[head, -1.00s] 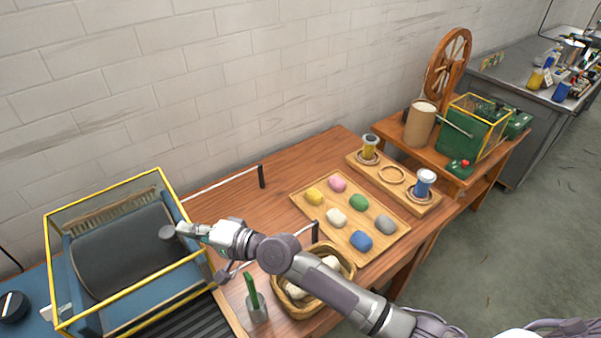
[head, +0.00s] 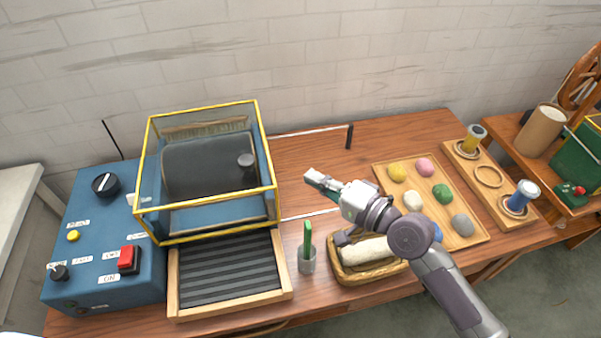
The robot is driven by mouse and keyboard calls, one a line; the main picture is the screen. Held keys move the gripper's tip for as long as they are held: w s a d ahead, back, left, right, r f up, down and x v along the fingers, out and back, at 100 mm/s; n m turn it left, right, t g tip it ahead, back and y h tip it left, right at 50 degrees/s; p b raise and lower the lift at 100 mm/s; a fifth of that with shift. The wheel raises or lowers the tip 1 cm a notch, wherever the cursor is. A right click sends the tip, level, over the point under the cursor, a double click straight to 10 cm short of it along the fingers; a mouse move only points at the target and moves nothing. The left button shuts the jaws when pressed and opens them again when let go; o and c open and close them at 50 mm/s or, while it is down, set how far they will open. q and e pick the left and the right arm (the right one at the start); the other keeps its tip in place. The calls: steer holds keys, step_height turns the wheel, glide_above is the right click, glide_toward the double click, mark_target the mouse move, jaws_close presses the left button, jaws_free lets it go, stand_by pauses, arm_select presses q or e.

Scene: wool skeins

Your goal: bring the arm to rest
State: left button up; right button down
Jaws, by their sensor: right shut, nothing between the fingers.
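My right gripper (head: 322,183) is shut and empty. It hangs above the wooden table (head: 290,160), to the right of the blue machine with the yellow-framed guard (head: 207,222). My right arm comes in from the lower right and passes over the wicker basket and the edge of the tray of skeins. My left gripper is not in view.
The basket (head: 352,274) holds pale wool. A grey cup with a green-handled tool (head: 307,258) stands beside it. The wooden tray (head: 470,238) carries several coloured skeins. A board with bobbins (head: 468,163) lies to the right. The table's back middle is fairly clear.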

steer(key=s+d+f+n+g+h, duration=0.3)
steer(key=s+d+f+n+h, duration=0.3)
steer(key=s+f, duration=0.45)
steer(key=s+d+f+n+g+h, duration=0.1)
steer(key=s+d+f+g+h, duration=0.2)
steer(key=s+d, duration=0.45)
steer(key=s+d+f+n+g+h, duration=0.1)
steer(key=s+d+f+h, duration=0.25)
steer(key=s+d, duration=0.35)
step_height(320, 180, down, 28)
steer(key=s+g+b, duration=0.1)
steer(key=s, duration=0.1)
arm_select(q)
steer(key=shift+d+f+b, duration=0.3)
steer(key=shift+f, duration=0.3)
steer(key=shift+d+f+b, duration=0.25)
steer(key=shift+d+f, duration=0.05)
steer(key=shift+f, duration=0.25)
arm_select(e)
steer(key=s+d+f+g+h, duration=0.1)
steer(key=s+d+f, duration=0.2)
steer(key=s+f, duration=1.2)
steer(key=shift+n, duration=0.4)
